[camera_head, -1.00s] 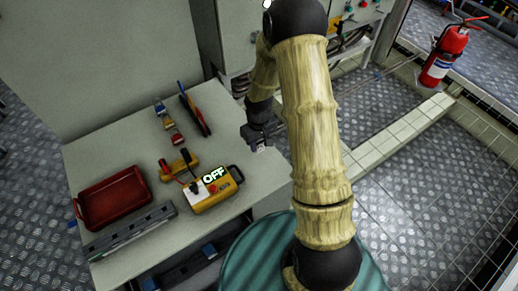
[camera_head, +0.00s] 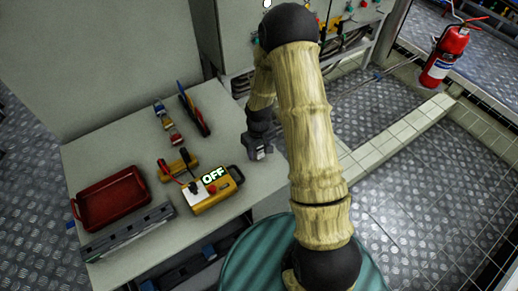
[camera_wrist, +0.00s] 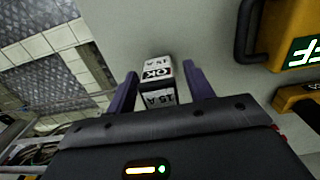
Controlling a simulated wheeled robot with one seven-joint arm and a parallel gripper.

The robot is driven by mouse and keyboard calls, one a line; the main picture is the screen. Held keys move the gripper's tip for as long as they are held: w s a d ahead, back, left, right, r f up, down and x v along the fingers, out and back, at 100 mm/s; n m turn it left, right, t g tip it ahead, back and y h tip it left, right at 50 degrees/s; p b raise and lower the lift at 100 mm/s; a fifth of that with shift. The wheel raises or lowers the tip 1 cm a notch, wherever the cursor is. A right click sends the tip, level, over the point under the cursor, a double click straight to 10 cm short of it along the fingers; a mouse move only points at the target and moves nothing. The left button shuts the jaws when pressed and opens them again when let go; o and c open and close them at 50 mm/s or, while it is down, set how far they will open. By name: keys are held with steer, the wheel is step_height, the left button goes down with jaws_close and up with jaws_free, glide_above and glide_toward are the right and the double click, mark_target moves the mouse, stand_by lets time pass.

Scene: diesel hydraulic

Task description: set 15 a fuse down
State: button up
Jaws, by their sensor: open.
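A small white and black fuse (camera_wrist: 158,80) shows in the wrist view, marked "15 A" and "OK". It is between the two fingers of my gripper (camera_wrist: 162,80), which are open with a narrow gap on its sides. The fuse appears to be at the grey bench top (camera_head: 235,125), but whether its underside touches it I cannot tell.
A yellow device (camera_head: 215,190) reading "OFF" stands left of my gripper; its handle also shows in the wrist view (camera_wrist: 246,30). A red tray (camera_head: 110,200), a grey rail (camera_head: 130,232) and small coloured blocks (camera_head: 168,123) are on the bench. A fire extinguisher (camera_head: 443,57) stands far right.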

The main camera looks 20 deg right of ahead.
step_height(320, 180, up, 11)
steer(key=p, duration=0.3)
steer(key=shift+r, duration=0.65)
steer(key=s+r+m+t, duration=0.2)
steer(key=s+r+m, duration=0.1)
steer(key=s+r, duration=1)
steer(key=shift+s+m+t, duration=0.3)
steer(key=shift+s, duration=0.4)
steer(key=shift+r, duration=0.1)
